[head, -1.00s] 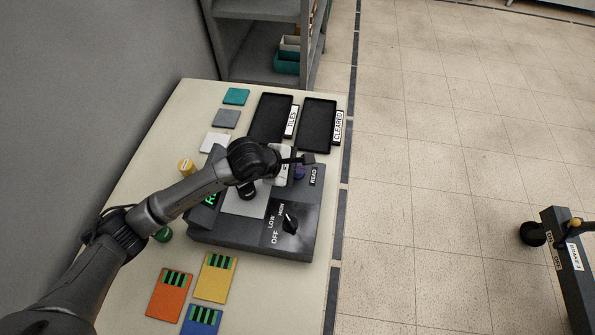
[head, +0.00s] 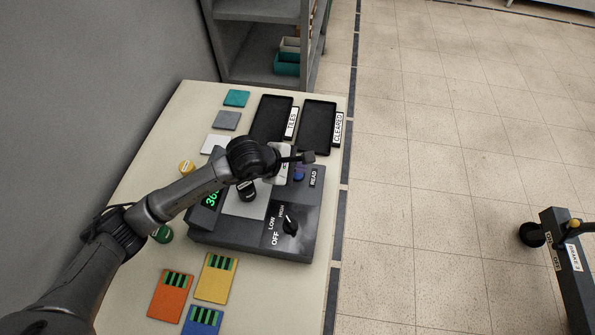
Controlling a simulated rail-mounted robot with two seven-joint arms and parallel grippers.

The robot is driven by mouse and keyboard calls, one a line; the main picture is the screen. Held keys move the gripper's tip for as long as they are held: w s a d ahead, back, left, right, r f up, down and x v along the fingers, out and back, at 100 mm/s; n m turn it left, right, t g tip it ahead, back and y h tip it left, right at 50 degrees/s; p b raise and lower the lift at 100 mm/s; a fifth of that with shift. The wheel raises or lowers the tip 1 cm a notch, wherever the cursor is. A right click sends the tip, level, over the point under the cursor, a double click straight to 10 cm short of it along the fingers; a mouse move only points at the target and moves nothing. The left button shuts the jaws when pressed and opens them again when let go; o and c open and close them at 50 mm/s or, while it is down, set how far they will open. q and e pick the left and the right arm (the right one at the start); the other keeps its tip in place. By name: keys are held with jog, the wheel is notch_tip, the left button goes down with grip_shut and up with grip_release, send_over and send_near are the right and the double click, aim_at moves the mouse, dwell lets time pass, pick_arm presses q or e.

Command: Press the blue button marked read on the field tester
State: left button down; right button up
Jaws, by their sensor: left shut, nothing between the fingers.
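The field tester (head: 255,240) is a dark grey box on the table, with a knob (head: 290,226) among the OFF, LOW and HIGH marks. The tester's green display (head: 212,198) shows digits beginning with 36, the rest hidden by my arm. A small dark labelled piece (head: 246,190) is on the light pad. My left gripper (head: 308,158) is shut and empty, just beyond the button in the picture; I cannot tell whether it touches. My right gripper is out of view.
Black trays labelled TILES (head: 271,118) and CLEARED (head: 316,128) lie behind the tester. Teal, grey and white tiles lie to their left. Orange (head: 170,295), yellow (head: 216,278) and blue cards lie in front. A shelf (head: 262,45) stands behind the table.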

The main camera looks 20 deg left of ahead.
aim_at(297, 176)
pick_arm(q)
jog(key=shift+r, duration=0.1)
jog(key=shift+r+p, duration=1.45)
jog(key=shift+r, duration=1.05)
